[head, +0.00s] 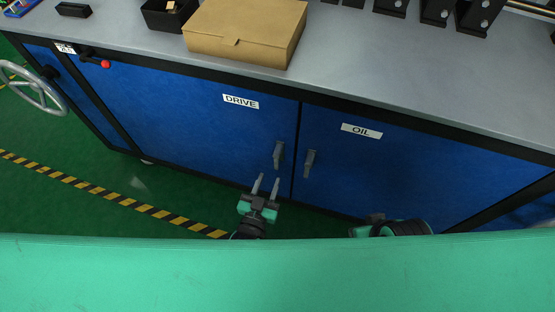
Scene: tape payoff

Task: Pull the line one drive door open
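The drive door (190,115) is a blue cabinet panel with a white DRIVE label (240,101). It is shut, flush with the cabinet front. Its grey handle (278,155) stands upright near its right edge. My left gripper (267,184) is just below that handle, its two grey fingers apart and pointing up towards it. The fingers look empty, and a small gap shows between them and the handle. My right gripper (376,218) is low in front of the oil door, mostly hidden by my green body; its fingers cannot be made out.
The oil door (400,165), with its own handle (310,163), is shut on the right. A cardboard box (245,30) and a black bin (168,14) stand on the grey top. A handwheel (32,90) and red-knobbed lever (104,64) are at left. Green floor is clear at lower left.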

